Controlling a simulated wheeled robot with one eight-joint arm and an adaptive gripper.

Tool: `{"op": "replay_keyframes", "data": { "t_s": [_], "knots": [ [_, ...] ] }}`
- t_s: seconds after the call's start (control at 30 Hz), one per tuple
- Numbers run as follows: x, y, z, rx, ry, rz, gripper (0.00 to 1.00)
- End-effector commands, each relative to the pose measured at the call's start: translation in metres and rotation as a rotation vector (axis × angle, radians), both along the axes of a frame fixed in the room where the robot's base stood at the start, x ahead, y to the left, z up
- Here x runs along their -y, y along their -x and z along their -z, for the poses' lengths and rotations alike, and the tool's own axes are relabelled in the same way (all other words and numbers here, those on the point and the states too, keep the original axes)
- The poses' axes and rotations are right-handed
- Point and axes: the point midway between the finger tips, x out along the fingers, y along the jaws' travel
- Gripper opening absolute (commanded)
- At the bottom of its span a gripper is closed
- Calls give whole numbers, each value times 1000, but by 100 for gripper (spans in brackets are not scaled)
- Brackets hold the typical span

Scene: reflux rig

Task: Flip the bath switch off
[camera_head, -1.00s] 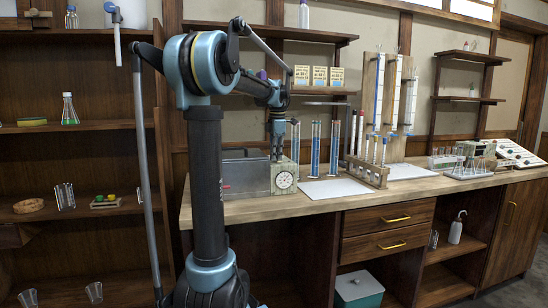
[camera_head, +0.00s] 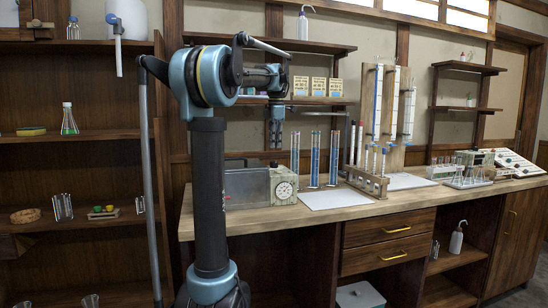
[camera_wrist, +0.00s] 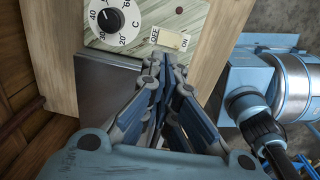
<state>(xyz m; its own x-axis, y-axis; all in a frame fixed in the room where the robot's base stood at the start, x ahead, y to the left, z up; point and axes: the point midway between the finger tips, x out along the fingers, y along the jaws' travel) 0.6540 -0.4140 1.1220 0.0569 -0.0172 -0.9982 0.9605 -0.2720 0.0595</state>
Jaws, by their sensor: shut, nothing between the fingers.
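The bath (camera_head: 245,188) is a grey metal box on the bench, with a pale panel and a round dial (camera_head: 284,189) at its right end. In the wrist view the dial (camera_wrist: 107,17) is black, and the cream switch (camera_wrist: 172,39) sits beside it between OFF and ON labels. I cannot tell surely which side of the switch is pressed. My gripper (camera_head: 276,146) hangs fingers down above the panel, with a visible gap. In the wrist view its shut, empty fingertips (camera_wrist: 166,60) appear just below the switch.
A white mat (camera_head: 335,195), tall cylinders with blue liquid (camera_head: 315,158) and a wooden tube rack (camera_head: 367,180) stand right of the bath. A shelf with small cards (camera_head: 318,87) is behind my gripper. The bench front edge (camera_head: 300,217) is clear.

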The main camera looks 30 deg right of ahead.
Motion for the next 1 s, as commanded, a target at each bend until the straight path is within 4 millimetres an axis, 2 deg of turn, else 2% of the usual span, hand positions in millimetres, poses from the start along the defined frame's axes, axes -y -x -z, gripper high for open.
{"op": "replay_keyframes", "data": {
  "t_s": [0.1, 0.33, 1.0],
  "knots": [
    [0, -2, -19, 0, 0, 0, 0],
    [1, -5, -40, 0, 0, -1, 0],
    [1, -6, -44, 0, 0, -1, 0]
  ]
}}
